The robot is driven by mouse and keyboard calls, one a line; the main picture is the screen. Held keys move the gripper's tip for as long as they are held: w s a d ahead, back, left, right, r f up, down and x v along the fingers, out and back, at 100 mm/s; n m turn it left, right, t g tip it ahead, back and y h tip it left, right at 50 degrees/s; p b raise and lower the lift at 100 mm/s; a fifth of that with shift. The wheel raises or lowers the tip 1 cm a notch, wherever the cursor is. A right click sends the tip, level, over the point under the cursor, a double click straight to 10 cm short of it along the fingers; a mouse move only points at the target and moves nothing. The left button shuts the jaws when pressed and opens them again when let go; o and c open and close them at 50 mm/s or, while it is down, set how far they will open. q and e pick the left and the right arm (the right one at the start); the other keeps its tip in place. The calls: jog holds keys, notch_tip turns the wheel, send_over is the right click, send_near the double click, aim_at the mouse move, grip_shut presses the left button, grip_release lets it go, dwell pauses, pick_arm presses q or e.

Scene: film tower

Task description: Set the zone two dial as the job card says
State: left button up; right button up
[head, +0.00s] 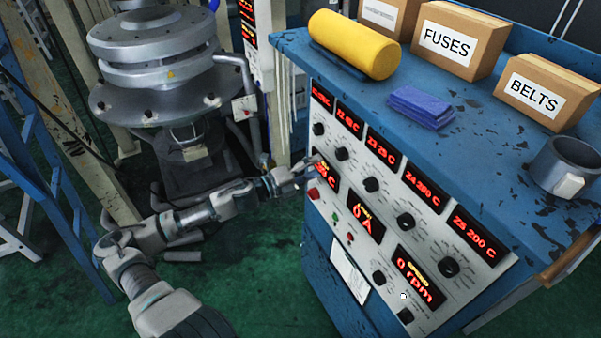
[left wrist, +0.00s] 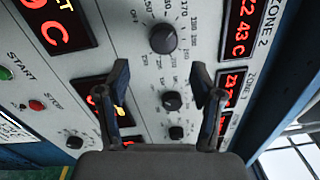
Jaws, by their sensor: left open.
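The zone two dial (head: 341,154) is a black round knob on the pale panel, under the Z2 display (head: 348,117). In the left wrist view this dial (left wrist: 163,38) sits beyond the fingertips, between their lines, inside a ring of printed numbers. Its pointer is not clear. My left gripper (head: 312,166) is open and empty, close to the panel, below and left of the dial. A white sheet (head: 349,271), possibly the job card, is on the cabinet front; its print is too small to read.
The zone three dial (left wrist: 172,100) is close by. A red button (head: 313,194) sits below my left gripper. Start (left wrist: 6,73) and stop (left wrist: 37,105) buttons are lower on the panel. A yellow roll (head: 352,45), blue cloth (head: 420,107), boxes and mug (head: 565,165) stand on top.

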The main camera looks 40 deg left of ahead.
pick_arm(q)
jog(key=shift+v, duration=2.05)
jog(key=shift+a, duration=0.1)
